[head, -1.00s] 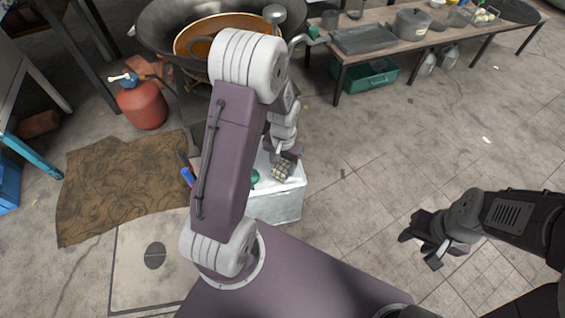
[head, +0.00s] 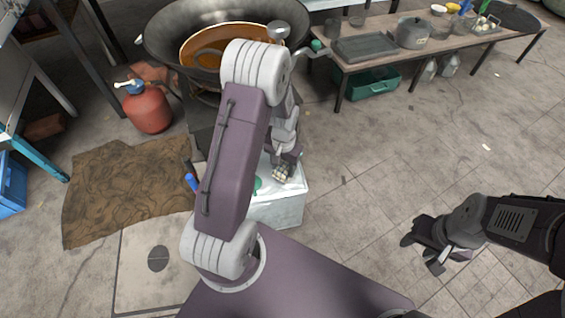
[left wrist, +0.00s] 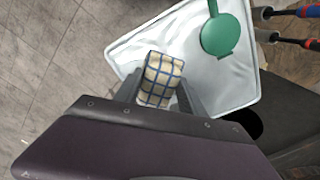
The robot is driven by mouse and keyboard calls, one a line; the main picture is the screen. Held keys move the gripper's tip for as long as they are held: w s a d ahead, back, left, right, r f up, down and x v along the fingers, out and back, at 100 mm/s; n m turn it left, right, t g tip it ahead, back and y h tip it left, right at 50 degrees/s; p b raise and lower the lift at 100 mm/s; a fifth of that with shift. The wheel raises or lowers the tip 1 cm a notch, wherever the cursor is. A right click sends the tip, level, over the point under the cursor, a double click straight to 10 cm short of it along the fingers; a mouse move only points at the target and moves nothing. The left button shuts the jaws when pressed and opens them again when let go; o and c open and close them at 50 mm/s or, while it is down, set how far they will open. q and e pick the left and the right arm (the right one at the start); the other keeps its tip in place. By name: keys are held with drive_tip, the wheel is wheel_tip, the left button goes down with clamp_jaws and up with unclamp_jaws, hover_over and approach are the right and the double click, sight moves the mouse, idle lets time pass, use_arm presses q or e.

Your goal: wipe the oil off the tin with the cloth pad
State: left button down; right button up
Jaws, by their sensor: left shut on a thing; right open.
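The tin (head: 278,212) is a pale, silvery box with a green cap on its top, low in the middle of the head view and partly hidden by my left arm. Its shiny top also shows in the left wrist view (left wrist: 210,85), with the green cap (left wrist: 226,36). My left gripper (head: 283,172) is shut on the cloth pad (left wrist: 160,80), a cream pad with blue checks. It is over the right part of the tin's top; I cannot tell whether the pad touches. No oil can be made out clearly. My right gripper (head: 428,256) is open and empty, over the floor.
A wok (head: 160,35) with an orange-brown pan stands behind the tin. A red gas bottle (head: 148,108) and a brown cloth sheet (head: 120,195) are at left. A low bench (head: 400,50) with pots stands at back right. The floor right of the tin is clear.

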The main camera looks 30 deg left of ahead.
sight(282, 163)
use_arm(q)
drive_tip(key=shift+s+d, duration=0.85)
drive_tip(key=shift+s, duration=0.1)
drive_tip(key=shift+p, duration=0.5)
drive_tip(key=shift+w+a+p, duration=0.3)
drive_tip(key=shift+w+a, duration=0.5)
drive_tip(key=shift+w, duration=0.1)
drive_tip(key=shift+w+a+f, duration=0.1)
drive_tip(key=shift+w+a, duration=0.35)
drive_tip(key=shift+w, duration=0.15)
wheel_tip(282, 163, up, 6)
drive_tip(key=p, duration=0.6)
drive_tip(key=shift+w+a, duration=0.15)
